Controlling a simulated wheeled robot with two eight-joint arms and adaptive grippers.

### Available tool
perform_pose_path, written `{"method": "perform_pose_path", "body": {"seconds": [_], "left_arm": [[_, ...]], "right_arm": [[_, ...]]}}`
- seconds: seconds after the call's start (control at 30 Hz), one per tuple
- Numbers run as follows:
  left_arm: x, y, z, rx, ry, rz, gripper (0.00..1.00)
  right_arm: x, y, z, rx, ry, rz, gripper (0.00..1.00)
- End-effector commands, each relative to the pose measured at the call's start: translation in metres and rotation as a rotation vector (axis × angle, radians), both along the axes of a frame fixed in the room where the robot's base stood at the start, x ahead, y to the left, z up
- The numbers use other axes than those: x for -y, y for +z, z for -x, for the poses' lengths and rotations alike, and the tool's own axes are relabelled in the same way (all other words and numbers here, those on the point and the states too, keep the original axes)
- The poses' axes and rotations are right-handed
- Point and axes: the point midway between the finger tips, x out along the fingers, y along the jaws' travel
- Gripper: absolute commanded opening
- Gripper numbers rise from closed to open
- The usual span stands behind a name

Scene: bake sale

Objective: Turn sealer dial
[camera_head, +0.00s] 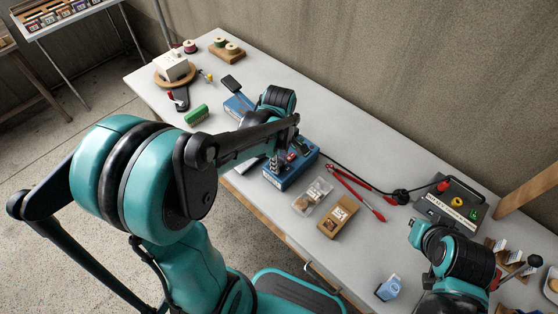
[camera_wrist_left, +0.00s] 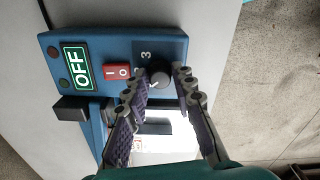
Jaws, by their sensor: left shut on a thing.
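The blue sealer (camera_head: 288,178) stands on the table near its front edge in the head view. Its panel (camera_wrist_left: 90,45) fills the upper left of the left wrist view, with a green OFF sign (camera_wrist_left: 75,66), a red rocker switch (camera_wrist_left: 117,71) and a dark round dial (camera_wrist_left: 159,74). A number 3 is printed beside the dial. My left gripper (camera_wrist_left: 161,80) is shut on the dial, its fingertips on either side of it. In the head view the left gripper (camera_head: 274,160) is small and partly hidden by my arm. My right arm shows at lower right, but I cannot make out its gripper.
A black cable runs to a grey box (camera_head: 450,205). A green brush (camera_head: 196,115) lies to the left. The table's back strip is mostly clear.

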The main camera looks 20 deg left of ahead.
Motion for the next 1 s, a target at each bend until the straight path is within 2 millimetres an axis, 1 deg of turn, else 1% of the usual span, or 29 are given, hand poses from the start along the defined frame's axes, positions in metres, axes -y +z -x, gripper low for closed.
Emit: {"method": "perform_pose_path", "body": {"seconds": [1.0], "left_arm": [[0.0,0.0,0.0,0.0,-0.944,0.0,0.0]], "right_arm": [[0.0,0.016,0.0,0.0,0.0,0.0,0.0]]}}
